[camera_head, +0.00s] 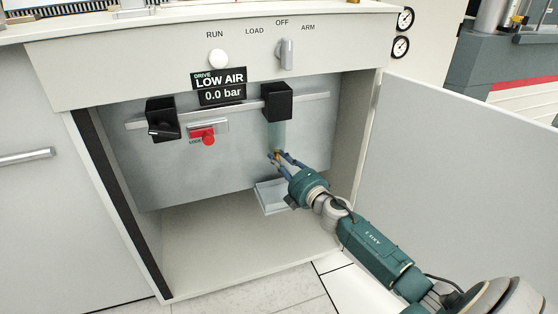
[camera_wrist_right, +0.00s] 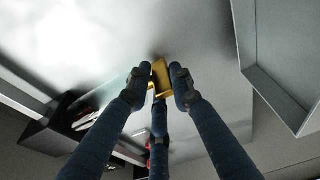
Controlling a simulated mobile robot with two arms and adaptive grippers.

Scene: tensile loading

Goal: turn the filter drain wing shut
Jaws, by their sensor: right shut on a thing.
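The filter hangs on the rail in the open cabinet, with a black head (camera_head: 277,101) and a pale translucent bowl (camera_head: 277,134) below it. A small brass-yellow drain wing (camera_head: 277,155) shows under the bowl; it also shows in the right wrist view (camera_wrist_right: 160,73). My right gripper (camera_head: 279,159) reaches in from the lower right, and its dark blue fingers are shut on the wing. In the wrist view the fingertips (camera_wrist_right: 160,84) sit on either side of it and hide part of it. The wing's exact turn is hard to tell. My left gripper is out of view.
A grey tray (camera_head: 268,201) sits below the filter. Left on the rail (camera_head: 240,111) are a black unit with a knob (camera_head: 162,119) and a red valve (camera_head: 207,137). The display (camera_head: 221,87) reads LOW AIR, 0.0 bar. The open door (camera_head: 465,155) stands right; the cabinet floor (camera_head: 220,250) is clear.

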